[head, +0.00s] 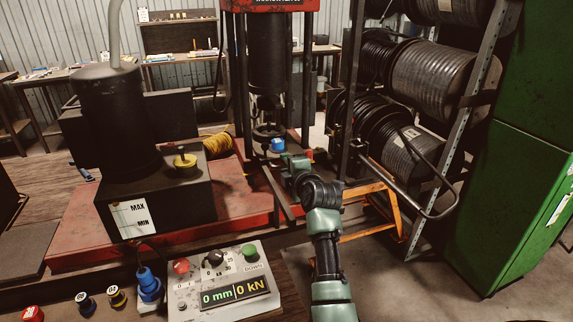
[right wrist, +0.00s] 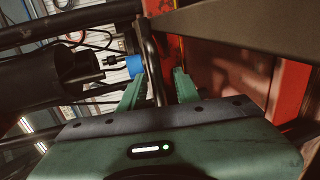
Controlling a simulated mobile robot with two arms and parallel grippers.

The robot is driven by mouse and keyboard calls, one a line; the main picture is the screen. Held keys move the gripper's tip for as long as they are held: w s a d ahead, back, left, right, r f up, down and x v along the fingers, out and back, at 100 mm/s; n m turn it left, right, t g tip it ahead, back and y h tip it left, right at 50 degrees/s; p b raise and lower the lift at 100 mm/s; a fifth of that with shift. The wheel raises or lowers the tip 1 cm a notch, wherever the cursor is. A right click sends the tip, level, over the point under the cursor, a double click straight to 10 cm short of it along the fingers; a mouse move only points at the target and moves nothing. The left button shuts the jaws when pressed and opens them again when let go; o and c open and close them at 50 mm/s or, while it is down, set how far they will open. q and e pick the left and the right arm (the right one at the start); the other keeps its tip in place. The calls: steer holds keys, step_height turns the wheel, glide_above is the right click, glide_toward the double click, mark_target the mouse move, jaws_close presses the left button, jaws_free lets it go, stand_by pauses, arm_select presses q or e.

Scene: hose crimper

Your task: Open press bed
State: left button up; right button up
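The press (head: 268,60) stands at the back centre, with a red top, a black cylinder and dark posts. A blue part (head: 278,145) shows low between the posts; it also shows in the right wrist view (right wrist: 134,66). My right gripper (head: 287,158) reaches to the front of the press, close to the blue part. In the right wrist view its two green fingers (right wrist: 160,78) are apart. A dark thin bar (right wrist: 149,45) runs down between them, with a gap on the right finger's side. My left gripper is out of view.
A control box (head: 225,285) reading 0 mm and 0 kN sits in front, with red and green buttons. A black tank unit (head: 150,195) stands left. Hose reels (head: 430,75), an orange frame (head: 385,215) and a green cabinet (head: 515,170) stand right.

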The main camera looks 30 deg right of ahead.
jaws_close()
stand_by(1.5)
